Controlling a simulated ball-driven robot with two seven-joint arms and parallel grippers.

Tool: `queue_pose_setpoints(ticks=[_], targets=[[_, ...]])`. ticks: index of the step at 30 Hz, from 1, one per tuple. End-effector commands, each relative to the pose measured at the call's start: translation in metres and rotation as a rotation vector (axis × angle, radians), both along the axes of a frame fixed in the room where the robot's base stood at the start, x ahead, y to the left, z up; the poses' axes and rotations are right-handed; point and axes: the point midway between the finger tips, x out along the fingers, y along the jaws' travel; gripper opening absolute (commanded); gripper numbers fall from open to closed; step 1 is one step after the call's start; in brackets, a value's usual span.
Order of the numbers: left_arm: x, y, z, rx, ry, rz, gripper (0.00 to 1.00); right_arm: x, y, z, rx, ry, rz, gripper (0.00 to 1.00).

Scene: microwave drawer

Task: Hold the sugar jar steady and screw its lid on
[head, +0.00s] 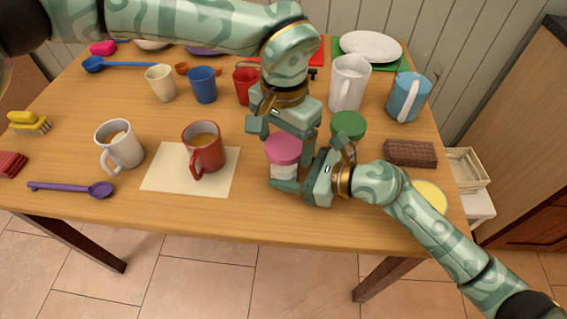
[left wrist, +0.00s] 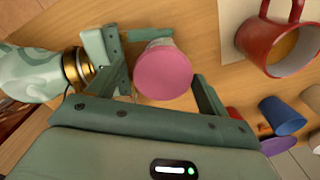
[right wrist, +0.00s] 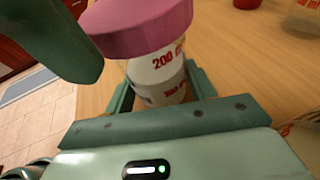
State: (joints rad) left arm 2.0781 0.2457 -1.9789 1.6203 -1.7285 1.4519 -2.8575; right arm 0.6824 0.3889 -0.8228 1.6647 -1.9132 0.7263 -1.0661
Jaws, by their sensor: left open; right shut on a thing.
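The sugar jar (head: 284,172) is a pale jar with red print, standing near the table's front edge. Its pink lid (head: 283,147) sits on top; whether it is threaded tight cannot be told. My right gripper (head: 300,180) is shut on the jar body (right wrist: 160,80), below the lid, which also shows in the right wrist view (right wrist: 140,25). My left gripper (head: 283,137) is open above the lid. In the left wrist view, its fingers are on either side of the pink lid (left wrist: 163,72), with gaps visible.
A red mug (head: 205,152) stands on a cream mat (head: 160,182) left of the jar. A green-lidded jar (head: 348,125) stands behind my right gripper. A brown block (head: 411,153) and a white pitcher (head: 348,84) are to the right. The table's front edge is close.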

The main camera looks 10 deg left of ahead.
Motion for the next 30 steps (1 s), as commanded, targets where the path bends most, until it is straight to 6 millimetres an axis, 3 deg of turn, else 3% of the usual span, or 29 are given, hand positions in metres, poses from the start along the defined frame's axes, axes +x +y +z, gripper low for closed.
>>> queue_pose_setpoints(ticks=[30], targets=[[0.0011, 0.0011, -0.0005, 0.003, 0.0, 1.195, 0.79, -0.001, 0.0005, -0.0004, 0.0, 0.0, 0.002, 0.14]])
